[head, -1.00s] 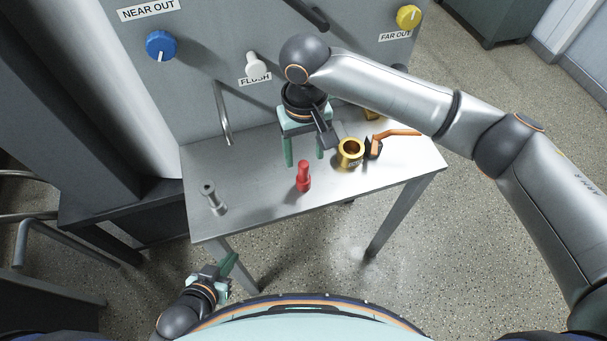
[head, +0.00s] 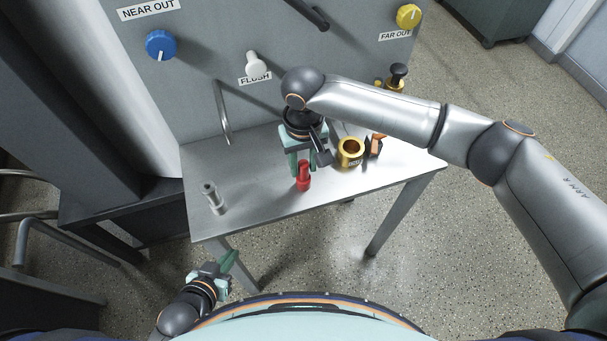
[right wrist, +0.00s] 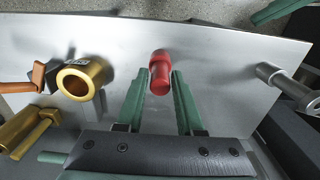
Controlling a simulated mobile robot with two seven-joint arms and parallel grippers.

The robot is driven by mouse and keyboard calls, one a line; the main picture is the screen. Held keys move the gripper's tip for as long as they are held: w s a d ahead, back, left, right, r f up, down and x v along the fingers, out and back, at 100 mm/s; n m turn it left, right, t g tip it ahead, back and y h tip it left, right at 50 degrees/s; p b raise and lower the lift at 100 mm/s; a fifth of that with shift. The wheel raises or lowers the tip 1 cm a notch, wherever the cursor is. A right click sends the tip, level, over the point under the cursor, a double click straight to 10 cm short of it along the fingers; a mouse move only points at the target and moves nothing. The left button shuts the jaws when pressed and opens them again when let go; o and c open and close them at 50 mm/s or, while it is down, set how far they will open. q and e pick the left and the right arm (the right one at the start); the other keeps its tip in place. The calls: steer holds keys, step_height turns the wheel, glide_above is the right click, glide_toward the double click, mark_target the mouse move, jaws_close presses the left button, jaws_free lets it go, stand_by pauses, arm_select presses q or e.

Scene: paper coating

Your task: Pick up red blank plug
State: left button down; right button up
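The red blank plug (head: 304,177) stands upright on the steel table, near its front edge. It also shows in the right wrist view (right wrist: 161,74), between the tips of the two green fingers. My right gripper (head: 303,170) is open just behind and over the plug in the head view. In the right wrist view its fingertips (right wrist: 161,80) lie either side of the plug, with small gaps showing. My left gripper (head: 228,268) hangs low in front of the table, away from the plug. Whether its fingers are apart is unclear.
On the steel table (head: 265,200), a gold ring-shaped part (head: 350,152) and an orange-handled part (head: 377,145) stand right of the plug. A bent pipe (head: 222,112) rises behind. The table between grey and red plugs is clear.

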jaws_close()
stand_by(1.0)
